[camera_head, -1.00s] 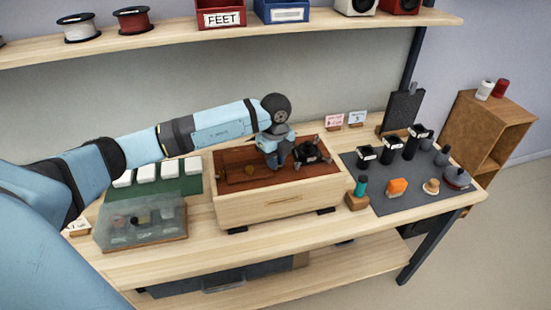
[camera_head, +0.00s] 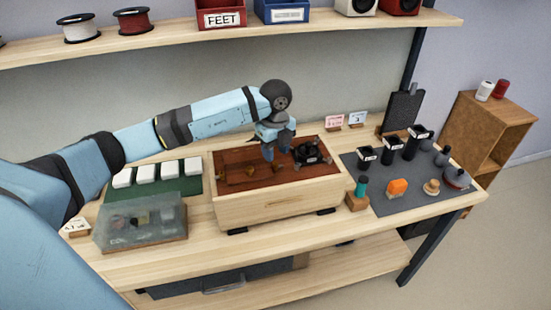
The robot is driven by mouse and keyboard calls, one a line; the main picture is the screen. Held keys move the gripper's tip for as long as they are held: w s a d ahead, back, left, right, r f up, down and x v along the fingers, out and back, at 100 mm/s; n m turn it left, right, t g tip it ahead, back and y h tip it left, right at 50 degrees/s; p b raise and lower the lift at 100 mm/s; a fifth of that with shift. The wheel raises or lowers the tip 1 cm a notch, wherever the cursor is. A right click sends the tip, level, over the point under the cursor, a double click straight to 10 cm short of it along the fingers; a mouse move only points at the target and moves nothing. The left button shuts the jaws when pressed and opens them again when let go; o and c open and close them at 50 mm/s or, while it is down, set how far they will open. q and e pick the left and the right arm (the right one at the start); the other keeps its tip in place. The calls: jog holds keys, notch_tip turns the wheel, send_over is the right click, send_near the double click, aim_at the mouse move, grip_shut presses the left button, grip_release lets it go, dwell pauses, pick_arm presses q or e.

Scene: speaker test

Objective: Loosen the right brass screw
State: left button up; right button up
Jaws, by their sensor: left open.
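A pale wooden speaker box (camera_head: 275,203) with a red-brown recessed top lies on the bench. A small brass piece (camera_head: 249,171), seemingly a brass screw, shows on the top, left of my gripper. A second brass-coloured spot lies just below my fingers, too small to make out surely. My left gripper (camera_head: 277,152) points down over the middle of the top, its fingers apart and nothing seen between them. A black part (camera_head: 308,154) sits right of the fingers. I cannot tell whether the fingertips touch the top. My right gripper is not in view.
A clear-lidded case (camera_head: 120,228) and a green mat (camera_head: 188,188) with white blocks lie at the left. The bench front is bare.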

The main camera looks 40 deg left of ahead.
aim_at(276, 163)
pick_arm(q)
notch_tip(276, 163, up, 10)
jog(key=shift+r+b, duration=0.15)
jog(key=shift+b, duration=0.15)
dwell(0.4)
